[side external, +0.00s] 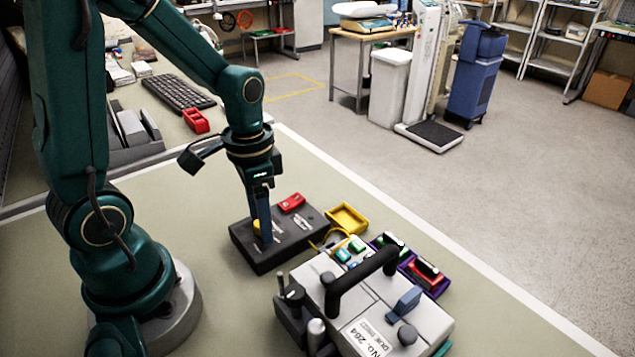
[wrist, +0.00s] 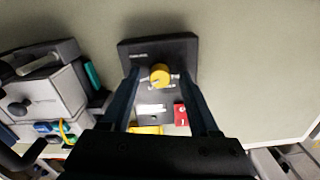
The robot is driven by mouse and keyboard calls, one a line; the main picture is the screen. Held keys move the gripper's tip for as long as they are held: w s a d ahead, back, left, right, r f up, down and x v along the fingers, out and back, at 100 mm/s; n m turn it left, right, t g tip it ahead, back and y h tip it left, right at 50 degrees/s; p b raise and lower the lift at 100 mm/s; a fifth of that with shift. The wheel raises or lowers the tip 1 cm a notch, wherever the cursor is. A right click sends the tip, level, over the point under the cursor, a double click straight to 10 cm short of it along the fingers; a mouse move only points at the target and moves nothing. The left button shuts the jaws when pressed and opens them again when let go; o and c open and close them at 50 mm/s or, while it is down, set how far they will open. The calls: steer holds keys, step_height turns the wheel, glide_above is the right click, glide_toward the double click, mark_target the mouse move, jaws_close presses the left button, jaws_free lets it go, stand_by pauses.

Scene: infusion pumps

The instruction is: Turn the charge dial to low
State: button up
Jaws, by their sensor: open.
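The charge dial is a yellow round knob (wrist: 160,74) on a dark box (wrist: 187,45), which also shows in the side external view (side external: 262,262). The knob is between my finger tips in the wrist view, with space on both sides. In the side external view only a bit of yellow shows beside my fingers. My gripper (wrist: 163,82) is open and points down over the box; it also shows in the side external view (side external: 264,240). Small white labels sit on the box, too small to read. Which setting the knob points at cannot be told.
A red block (side external: 292,202) sits at the box's far end, and a yellow tray (side external: 347,218) stands beside it. A grey pump unit with a black handle (side external: 362,279) stands to the right. Purple trays (side external: 424,279) lie behind the pump. The table left of the box is clear.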

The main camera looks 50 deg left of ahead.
jaws_close()
steer(key=n, duration=0.4)
steer(key=shift+n, duration=2.3)
jaws_free()
